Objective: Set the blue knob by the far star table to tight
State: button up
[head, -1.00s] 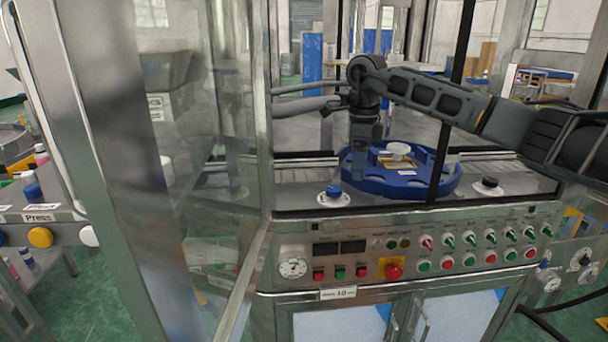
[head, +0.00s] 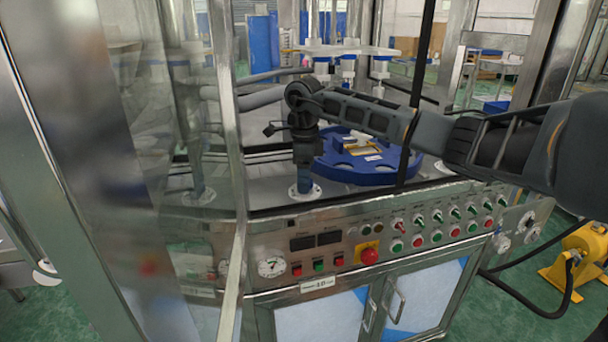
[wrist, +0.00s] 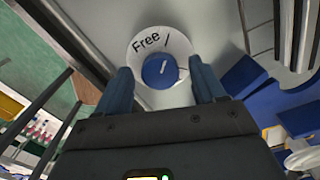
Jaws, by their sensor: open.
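The blue knob (wrist: 158,74) sits in the middle of a round white dial (wrist: 178,46) in the wrist view. The dial reads "Free" and a slash at its upper side; no "tight" wording shows. A short white mark on the knob tilts slightly, its upper end toward the slash side. My gripper (wrist: 160,70) is open, its two blue fingers on either side of the knob with gaps between. In the head view my gripper (head: 304,184) points down over the white dial (head: 316,192) and hides the knob. The blue star table (head: 345,172) stands just right of it.
A clear guard panel and metal post (head: 228,110) stand left of my arm. A dark upright bar (head: 414,90) stands at the right. Below the deck is a control panel (head: 345,240) with buttons and a red emergency stop (head: 369,256).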

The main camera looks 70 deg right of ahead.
jog(key=c, duration=1.1)
jog(key=shift+o, duration=0.2)
jog(key=shift+m, duration=0.3)
jog(key=m+b, duration=0.1)
jog(key=m, duration=0.2)
jog(key=shift+d+f+m, duration=0.1)
jog(key=shift+m, duration=0.2)
jog(key=m, duration=0.4)
jog(key=shift+m+b, duration=0.3)
jog(key=shift+b, duration=0.1)
jog(key=m, duration=0.4)
jog(key=m+b, duration=0.1)
jog(key=m, duration=0.4)
jog(key=shift+s, duration=0.1)
